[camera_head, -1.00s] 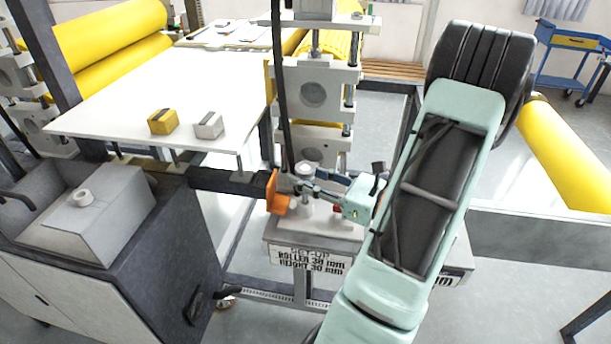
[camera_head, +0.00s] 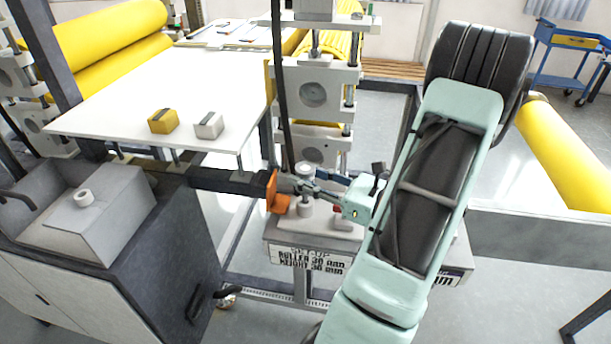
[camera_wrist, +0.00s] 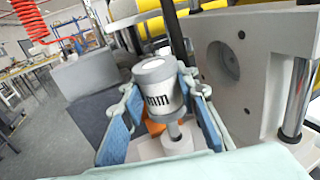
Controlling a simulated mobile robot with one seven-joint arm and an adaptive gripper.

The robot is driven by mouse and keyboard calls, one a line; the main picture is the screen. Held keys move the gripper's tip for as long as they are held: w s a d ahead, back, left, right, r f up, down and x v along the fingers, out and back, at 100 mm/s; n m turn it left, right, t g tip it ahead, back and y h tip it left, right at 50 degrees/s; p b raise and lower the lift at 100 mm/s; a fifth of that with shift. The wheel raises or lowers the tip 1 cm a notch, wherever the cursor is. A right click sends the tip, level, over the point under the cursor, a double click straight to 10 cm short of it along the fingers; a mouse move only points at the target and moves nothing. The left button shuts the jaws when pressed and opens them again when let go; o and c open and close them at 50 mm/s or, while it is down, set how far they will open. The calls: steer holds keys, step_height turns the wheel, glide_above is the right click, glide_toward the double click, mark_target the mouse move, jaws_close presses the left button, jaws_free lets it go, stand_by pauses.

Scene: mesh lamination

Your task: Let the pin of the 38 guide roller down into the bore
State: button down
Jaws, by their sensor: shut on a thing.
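The guide roller (camera_wrist: 157,90) is a short white cylinder with a grey top rim and black "mm" lettering. It is upright, tilted in the wrist view only by the camera angle. My gripper (camera_wrist: 162,104) is shut on it, with a blue pad on each side. In the head view the roller (camera_head: 305,171) and my gripper (camera_head: 312,187) are above the set-up stand (camera_head: 335,228). A short pale cylindrical boss (camera_wrist: 179,139) is below the roller, with a grey stem between them. The bore opening is hidden, and I cannot tell how deep the pin is.
An orange block (camera_head: 278,194) is close to the left of the roller. A white bearing plate (camera_head: 313,93) with a round hole stands behind. A grey machine cabinet (camera_head: 105,230) is on the left. A white table (camera_head: 160,100) carries a yellow block (camera_head: 163,121) and a white block (camera_head: 208,125).

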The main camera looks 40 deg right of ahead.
steer(key=shift+f+b, duration=1.25)
steer(key=shift+f, duration=0.4)
steer(key=c, duration=1.4)
jaws_free()
steer(key=v, duration=1.2)
steer(key=shift+r, duration=0.1)
steer(key=shift+w, duration=0.1)
